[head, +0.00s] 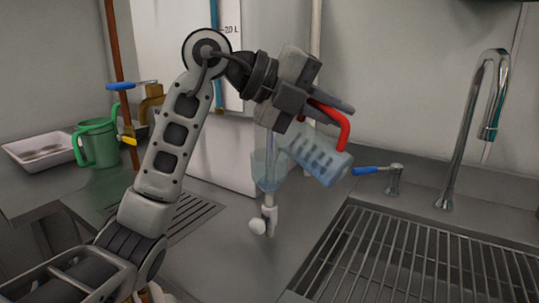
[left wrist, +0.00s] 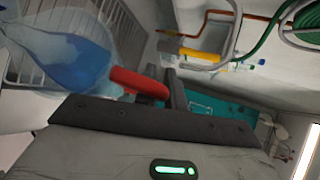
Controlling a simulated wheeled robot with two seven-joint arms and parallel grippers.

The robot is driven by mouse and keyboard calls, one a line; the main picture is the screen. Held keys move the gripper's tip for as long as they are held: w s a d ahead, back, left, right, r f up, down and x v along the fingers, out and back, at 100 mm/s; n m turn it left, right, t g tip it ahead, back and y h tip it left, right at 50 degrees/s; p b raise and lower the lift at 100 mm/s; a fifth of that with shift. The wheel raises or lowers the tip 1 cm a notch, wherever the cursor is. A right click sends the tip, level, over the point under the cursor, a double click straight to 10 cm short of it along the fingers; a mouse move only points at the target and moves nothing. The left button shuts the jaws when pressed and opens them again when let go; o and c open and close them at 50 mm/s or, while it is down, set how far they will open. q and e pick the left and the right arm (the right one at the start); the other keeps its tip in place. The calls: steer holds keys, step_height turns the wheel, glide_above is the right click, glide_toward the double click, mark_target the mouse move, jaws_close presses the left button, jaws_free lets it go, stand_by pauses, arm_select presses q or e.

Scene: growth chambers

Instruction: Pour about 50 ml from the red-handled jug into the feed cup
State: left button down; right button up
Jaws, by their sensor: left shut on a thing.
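My left gripper (head: 314,108) is shut on the red handle (head: 334,124) of the clear jug (head: 322,160). The jug is held in the air and strongly tilted, its mouth end toward the left and its base toward the lower right. The feed cup (head: 264,172), a clear cup with a white fitting below it, is just left of and below the jug's mouth. The jug partly overlaps it, and I cannot make out a stream. In the left wrist view the jug (left wrist: 98,22) holds blue liquid, and the red handle (left wrist: 138,83) is between the dark fingers. My right gripper is not in view.
A green jug (head: 98,143) and a white tray (head: 42,148) stand at the left. A sink grate (head: 400,255) and a tall chrome faucet (head: 470,125) are at the right. A blue-handled tap (head: 392,178) is near the jug. A slotted drain (head: 185,222) lies behind my arm.

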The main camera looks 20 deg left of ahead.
arm_select(q)
steer(key=shift+w+a+r+n+h, duration=0.1)
steer(key=shift+a+r+n+h, duration=0.2)
steer(key=shift+a+r, duration=0.1)
stand_by(0.9)
steer(key=shift+d+f, duration=0.15)
steer(key=shift+d, duration=0.15)
steer(key=shift+s+d+f+m+y+p, duration=0.2)
steer(key=shift+d+f+m+y, duration=0.2)
steer(key=shift+f+y, duration=0.15)
steer(key=shift+s+d+f+m+y+p, duration=0.2)
steer(key=shift+d+f+m+y, duration=0.1)
steer(key=shift+f+m+y, duration=0.25)
steer(key=shift+d, duration=0.1)
steer(key=shift+d+f+y, duration=0.1)
steer(key=shift+f+y, duration=0.2)
steer(key=shift+f, duration=0.05)
steer(key=shift+s+d+f+m+y, duration=0.1)
steer(key=shift+d+f+m+y, duration=0.2)
steer(key=shift+f+y, duration=0.2)
steer(key=shift+s+d+f+m+y, duration=0.1)
steer(key=shift+d+f+m+y, duration=0.2)
steer(key=shift+f+y, duration=0.15)
steer(key=shift+d+f+t, duration=0.1)
steer(key=shift+f+t, duration=0.1)
steer(key=shift+t, duration=0.1)
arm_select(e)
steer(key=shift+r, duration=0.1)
